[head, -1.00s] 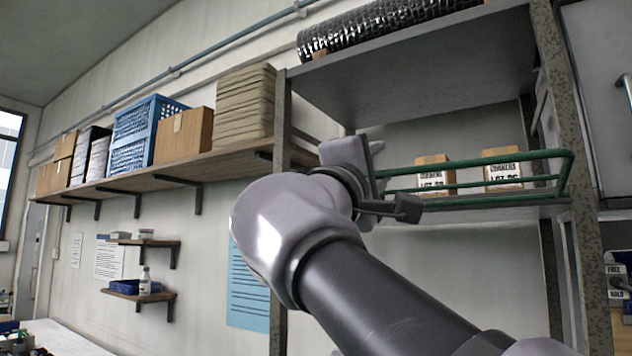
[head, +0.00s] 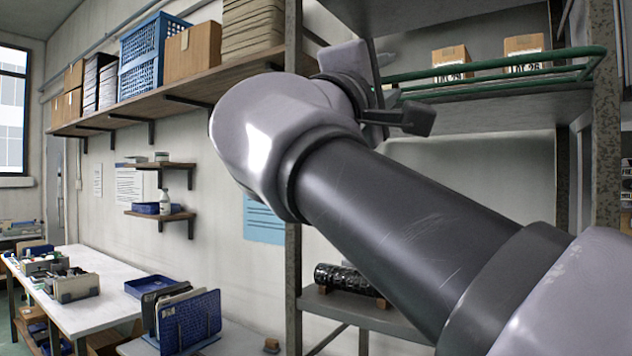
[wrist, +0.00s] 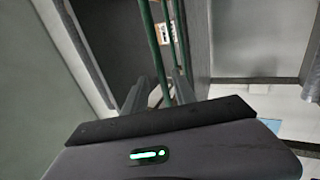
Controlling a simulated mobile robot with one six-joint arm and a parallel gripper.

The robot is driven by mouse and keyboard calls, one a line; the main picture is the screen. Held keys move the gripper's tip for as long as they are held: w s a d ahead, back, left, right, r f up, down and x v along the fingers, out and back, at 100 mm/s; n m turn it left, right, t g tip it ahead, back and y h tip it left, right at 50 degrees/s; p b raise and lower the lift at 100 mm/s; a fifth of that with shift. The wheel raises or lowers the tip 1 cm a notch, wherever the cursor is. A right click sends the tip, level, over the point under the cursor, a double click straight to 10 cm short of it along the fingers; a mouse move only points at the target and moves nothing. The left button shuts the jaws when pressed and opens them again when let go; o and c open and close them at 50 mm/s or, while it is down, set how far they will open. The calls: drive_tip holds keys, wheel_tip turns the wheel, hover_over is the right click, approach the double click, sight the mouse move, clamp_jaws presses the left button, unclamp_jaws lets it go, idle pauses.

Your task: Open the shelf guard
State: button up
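The shelf guard (head: 500,72) is a green tubular rail frame along the front of the shelf bay at upper right. Two cartons, a left one (head: 451,58) and a right one (head: 524,46), stand behind its bars. My gripper (head: 400,105) is at the guard's left end, and its fingers are partly hidden by my own wrist. In the wrist view the fingers (wrist: 163,92) show a gap between them, and the guard's green bars (wrist: 154,45) run down towards that gap. I cannot tell whether a finger touches a bar.
A rusty shelf post (head: 293,170) stands left of the gripper and another (head: 606,130) at right. The shelf board (head: 490,112) lies below the guard, and an upper shelf (head: 400,12) overhangs it. A wall shelf (head: 185,88) holds boxes and a blue crate.

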drive_tip(key=s+a+f, duration=0.1)
drive_tip(key=s+f, duration=0.1)
drive_tip(key=f, duration=0.4)
drive_tip(key=s+a+f, duration=0.2)
drive_tip(key=f, duration=0.3)
drive_tip(key=shift+s+a+f, duration=0.2)
drive_tip(key=shift+s+f, duration=0.15)
drive_tip(key=shift+f, duration=0.05)
idle(0.3)
